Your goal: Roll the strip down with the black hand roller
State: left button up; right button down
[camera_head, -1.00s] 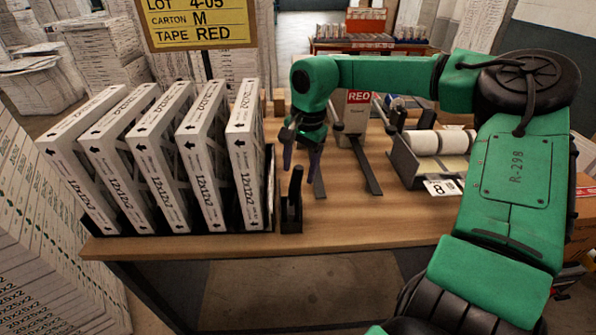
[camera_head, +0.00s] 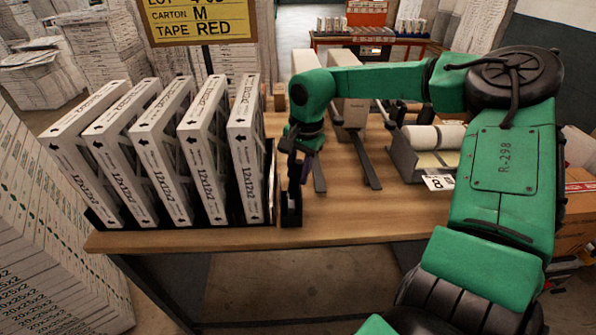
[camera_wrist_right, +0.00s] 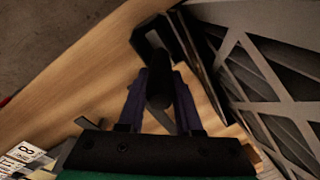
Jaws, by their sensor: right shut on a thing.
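The black hand roller (camera_head: 292,172) stands upright in a small black holder (camera_head: 291,215) near the table's front edge, right of the boxed filters. My right gripper (camera_head: 299,165) has come down over its handle and is shut on it. In the right wrist view the dark handle (camera_wrist_right: 158,88) lies between the two fingers of the gripper (camera_wrist_right: 163,100). The roller's lower end is hidden in the holder. I cannot make out a strip on the boxes. My left gripper is not in view.
Several upright white filter boxes (camera_head: 205,150) stand in a row in a black rack, close left of the roller. A tape dispenser with white rolls (camera_head: 420,138) sits at the right. Dark rails (camera_head: 366,165) and a carton (camera_head: 350,100) lie behind. The front-middle tabletop (camera_head: 350,220) is clear.

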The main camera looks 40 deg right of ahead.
jog(key=shift+d+r, duration=0.1)
jog(key=shift+r, duration=0.3)
notch_tip(320, 180, up, 13)
jog(key=p, duration=0.8)
jog(key=shift+p, duration=0.4)
jog(key=shift+f, duration=0.1)
